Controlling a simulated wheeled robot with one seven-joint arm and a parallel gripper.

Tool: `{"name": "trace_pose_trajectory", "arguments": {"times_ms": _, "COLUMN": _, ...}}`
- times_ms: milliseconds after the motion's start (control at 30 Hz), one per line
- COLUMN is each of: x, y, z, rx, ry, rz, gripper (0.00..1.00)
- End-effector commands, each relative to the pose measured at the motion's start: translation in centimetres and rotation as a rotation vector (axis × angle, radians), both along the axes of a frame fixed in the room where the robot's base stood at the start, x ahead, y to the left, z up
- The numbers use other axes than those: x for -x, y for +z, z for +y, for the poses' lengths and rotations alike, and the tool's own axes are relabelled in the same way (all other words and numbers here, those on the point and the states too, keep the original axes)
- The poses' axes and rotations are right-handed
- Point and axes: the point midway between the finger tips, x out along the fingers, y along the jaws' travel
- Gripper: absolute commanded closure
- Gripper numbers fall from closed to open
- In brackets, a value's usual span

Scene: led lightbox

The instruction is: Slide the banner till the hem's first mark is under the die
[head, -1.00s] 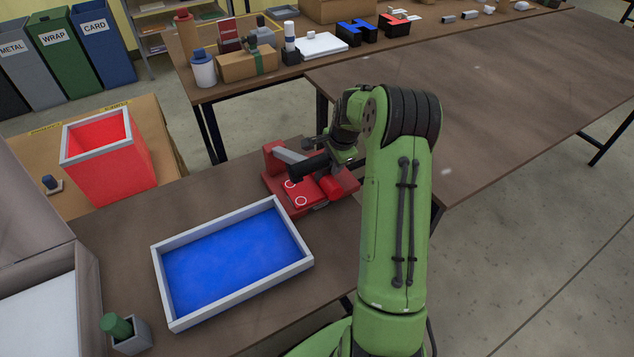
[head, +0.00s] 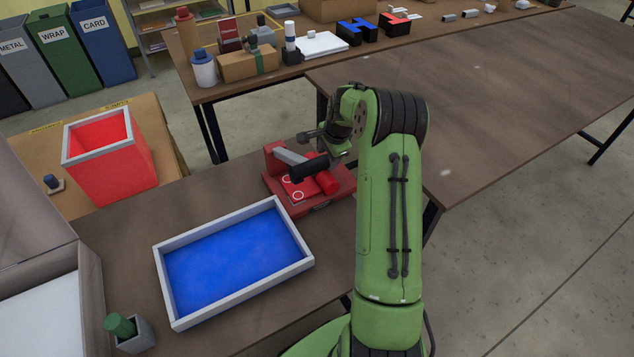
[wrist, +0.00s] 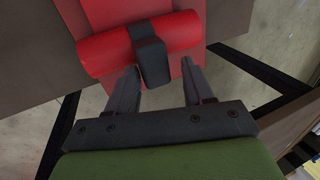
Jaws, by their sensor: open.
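The red press (head: 273,160) stands at the back of the near table. Its grey lever (head: 290,155) ends in a black handle (head: 308,166). The red banner (head: 297,186) lies on the press, with white rings showing on it. A red roll (head: 326,183) is at its right end. In the wrist view the red roll (wrist: 100,53) lies crosswise, with the dark handle (wrist: 150,55) in front of it. My gripper (wrist: 160,68) is open and empty, its fingers pointing toward the roll and handle. In the head view my gripper (head: 312,137) is just behind the handle. The die and hem marks cannot be made out.
A blue-floored tray (head: 235,262) lies in front of the press. A red bin (head: 108,158) stands at left, and a small grey holder with a green-topped thing (head: 130,333) at front left. The back table (head: 232,88) carries boxes and parts. The right table (head: 490,100) is clear.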

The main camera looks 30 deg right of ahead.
Motion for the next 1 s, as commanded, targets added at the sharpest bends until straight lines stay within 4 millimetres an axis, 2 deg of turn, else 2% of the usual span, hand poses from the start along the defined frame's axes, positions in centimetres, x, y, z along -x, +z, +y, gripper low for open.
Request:
{"name": "trace_pose_trajectory", "arguments": {"times_ms": 33, "x": 0.9, "y": -1.3, "z": 0.2, "rx": -0.014, "ry": -0.004, "rz": 0.035, "gripper": 0.32}}
{"name": "trace_pose_trajectory", "arguments": {"times_ms": 167, "x": 1.1, "y": -0.4, "z": 0.1, "rx": -0.013, "ry": -0.005, "rz": 0.034, "gripper": 0.32}}
{"name": "trace_pose_trajectory", "arguments": {"times_ms": 267, "x": 1.6, "y": 1.8, "z": 0.1, "rx": -0.009, "ry": -0.005, "rz": 0.028, "gripper": 0.32}}
{"name": "trace_pose_trajectory", "arguments": {"times_ms": 600, "x": 4.1, "y": 11.5, "z": 0.4, "rx": 0.000, "ry": -0.002, "rz": 0.004, "gripper": 0.32}}
{"name": "trace_pose_trajectory", "arguments": {"times_ms": 700, "x": 4.6, "y": 13.5, "z": 0.5, "rx": 0.001, "ry": 0.000, "rz": 0.000, "gripper": 0.32}}
{"name": "trace_pose_trajectory", "arguments": {"times_ms": 833, "x": 5.1, "y": 14.9, "z": 0.6, "rx": 0.002, "ry": -0.002, "rz": -0.001, "gripper": 0.32}}
{"name": "trace_pose_trajectory", "arguments": {"times_ms": 1000, "x": 5.2, "y": 15.1, "z": 0.6, "rx": 0.001, "ry": 0.000, "rz": -0.001, "gripper": 0.32}}
